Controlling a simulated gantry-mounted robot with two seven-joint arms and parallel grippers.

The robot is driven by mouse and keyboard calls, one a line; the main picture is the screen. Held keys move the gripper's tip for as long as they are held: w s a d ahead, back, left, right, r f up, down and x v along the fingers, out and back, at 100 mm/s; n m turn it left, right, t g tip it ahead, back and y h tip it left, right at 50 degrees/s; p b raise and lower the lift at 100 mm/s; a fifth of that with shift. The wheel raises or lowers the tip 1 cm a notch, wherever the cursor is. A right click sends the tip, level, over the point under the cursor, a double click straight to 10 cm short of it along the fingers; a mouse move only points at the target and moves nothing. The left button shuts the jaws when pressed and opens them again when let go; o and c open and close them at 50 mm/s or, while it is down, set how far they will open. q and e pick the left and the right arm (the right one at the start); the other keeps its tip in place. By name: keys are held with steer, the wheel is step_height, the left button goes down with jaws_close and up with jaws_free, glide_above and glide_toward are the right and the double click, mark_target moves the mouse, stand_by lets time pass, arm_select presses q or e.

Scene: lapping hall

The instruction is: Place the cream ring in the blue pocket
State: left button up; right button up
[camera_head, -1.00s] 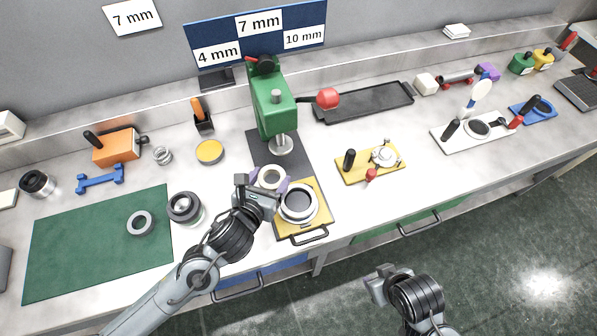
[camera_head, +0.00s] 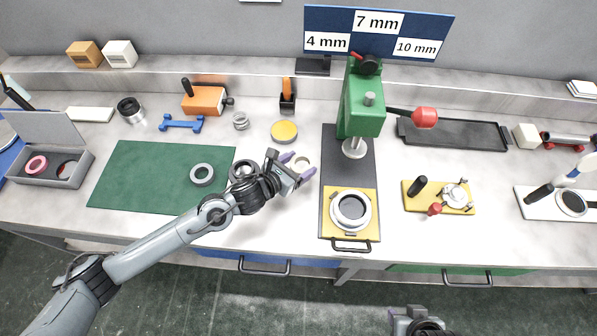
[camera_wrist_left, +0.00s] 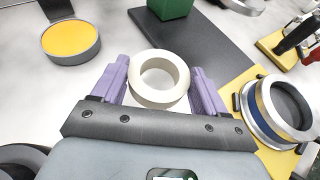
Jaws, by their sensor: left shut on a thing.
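The cream ring (camera_head: 302,163) is between the purple fingers of my left gripper (camera_head: 293,167), over the bench just left of the dark press base. In the left wrist view the ring (camera_wrist_left: 159,78) is held between both fingertips (camera_wrist_left: 160,85), its hole facing the camera.
A green press (camera_head: 362,105) stands right of my left gripper, with a metal ring fixture (camera_head: 351,210) on a yellow plate before it. A green mat (camera_head: 125,175) bears a grey ring (camera_head: 202,174). A yellow-topped tin (camera_head: 284,131) is behind the gripper.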

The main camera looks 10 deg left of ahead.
mark_target(298, 173)
arm_select(q)
steer(key=shift+f+b, duration=0.4)
steer(key=shift+f, duration=1.55)
steer(key=shift+f, duration=0.15)
steer(key=o, duration=0.9)
